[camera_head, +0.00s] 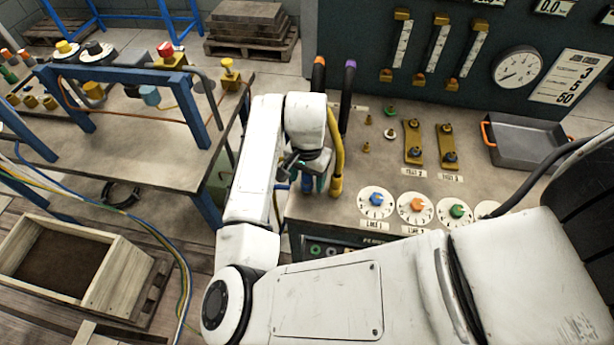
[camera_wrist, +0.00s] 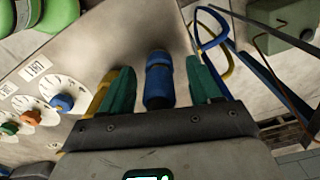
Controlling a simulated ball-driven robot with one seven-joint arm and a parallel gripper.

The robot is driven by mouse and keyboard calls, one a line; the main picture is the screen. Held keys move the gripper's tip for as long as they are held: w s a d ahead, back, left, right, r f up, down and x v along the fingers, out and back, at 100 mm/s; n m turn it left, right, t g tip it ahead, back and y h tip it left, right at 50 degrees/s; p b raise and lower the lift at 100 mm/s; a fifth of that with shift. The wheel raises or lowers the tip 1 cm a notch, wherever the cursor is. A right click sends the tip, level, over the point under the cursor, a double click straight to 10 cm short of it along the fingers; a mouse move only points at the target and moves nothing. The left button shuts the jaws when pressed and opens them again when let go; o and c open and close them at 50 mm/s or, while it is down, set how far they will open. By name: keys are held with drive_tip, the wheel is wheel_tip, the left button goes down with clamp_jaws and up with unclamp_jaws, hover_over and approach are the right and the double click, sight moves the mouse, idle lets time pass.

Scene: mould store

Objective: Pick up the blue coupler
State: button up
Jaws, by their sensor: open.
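The blue coupler (camera_wrist: 159,80) is a short blue cylinder with a darker band, seen in the wrist view. It lies between the two green fingers of my gripper (camera_wrist: 161,88), with a visible gap on each side. My gripper is open around it and does not appear to touch it. In the head view my gripper (camera_head: 314,176) is over the left edge of the bench panel, and my wrist and fingers largely hide the coupler there.
Dials with coloured knobs (camera_head: 376,200) and brass fittings (camera_head: 412,142) are to the right. A grey tray (camera_head: 515,157) is at the far right. Blue loops (camera_wrist: 222,36) are near the right finger.

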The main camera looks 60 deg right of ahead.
drive_tip(key=shift+c, duration=0.3)
clamp_jaws()
drive_tip(key=shift+r, duration=0.15)
drive_tip(key=shift+r, duration=0.55)
drive_tip(key=s+r, duration=1.1)
drive_tip(key=s, duration=0.3)
drive_tip(key=shift+a+r+b, duration=0.25)
drive_tip(key=shift+r+b, duration=0.1)
drive_tip(key=shift+b, duration=0.05)
